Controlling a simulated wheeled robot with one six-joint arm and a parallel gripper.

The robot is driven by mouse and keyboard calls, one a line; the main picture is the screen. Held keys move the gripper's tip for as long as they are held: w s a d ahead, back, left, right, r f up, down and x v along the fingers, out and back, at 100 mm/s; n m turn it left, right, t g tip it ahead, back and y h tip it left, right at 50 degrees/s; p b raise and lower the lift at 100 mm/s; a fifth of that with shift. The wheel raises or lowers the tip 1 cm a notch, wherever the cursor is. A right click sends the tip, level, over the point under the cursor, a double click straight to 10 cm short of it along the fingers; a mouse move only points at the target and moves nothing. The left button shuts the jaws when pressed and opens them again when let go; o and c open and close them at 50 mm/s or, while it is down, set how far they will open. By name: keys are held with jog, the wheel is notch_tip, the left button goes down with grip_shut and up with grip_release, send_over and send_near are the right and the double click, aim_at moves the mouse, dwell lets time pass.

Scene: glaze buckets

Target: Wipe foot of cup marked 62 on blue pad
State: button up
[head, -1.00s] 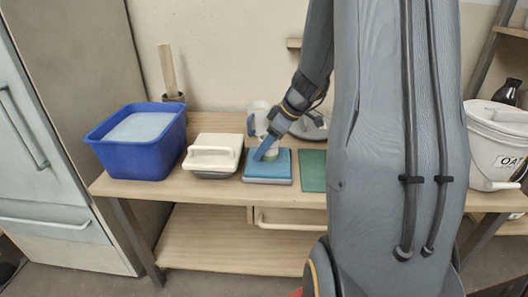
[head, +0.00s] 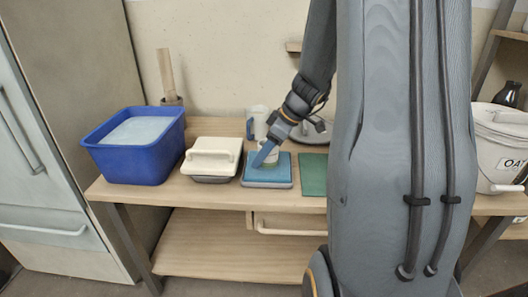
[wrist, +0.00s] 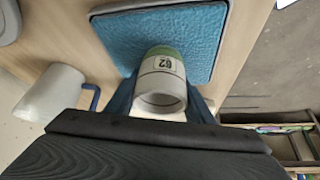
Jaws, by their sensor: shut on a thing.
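The cup marked 62 (wrist: 161,80) is pale grey with a green band at its far end, seen in the wrist view with its open mouth toward the camera. My gripper (wrist: 160,103) is shut on it, one blue finger on each side. The cup's green end is over the blue pad (wrist: 115,33) and appears to meet it; I cannot tell the exact contact. In the head view, my gripper (head: 266,155) is low over the blue pad (head: 267,181), and the fingers partly hide the cup (head: 271,155).
A white mug with a blue handle (head: 259,120) stands behind the pad. A white-lidded dish (head: 211,158) and a blue tub of liquid (head: 135,150) are left. A green mat (head: 313,175) lies right. A white bucket (head: 497,150) stands far right.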

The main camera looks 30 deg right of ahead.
aim_at(263, 170)
jog(key=shift+s+a+b, duration=0.25)
jog(key=shift+s+a, duration=0.2)
jog(key=shift+s, duration=0.25)
jog(key=shift+s+a+b, duration=0.2)
jog(key=shift+s+a, duration=0.25)
jog(key=shift+s, duration=0.2)
jog(key=shift+w+d+b, duration=0.25)
jog(key=shift+w+d, duration=0.4)
jog(key=shift+w, duration=0.3)
jog(key=shift+w+d+b, duration=0.25)
jog(key=shift+w+d, duration=0.4)
jog(key=shift+w, duration=0.35)
jog(key=shift+w+d+b, duration=0.25)
jog(key=shift+w+d, duration=0.4)
jog(key=shift+w, duration=0.3)
notch_tip(263, 170, up, 7)
jog(key=p, duration=0.4)
jog(key=shift+d, duration=0.1)
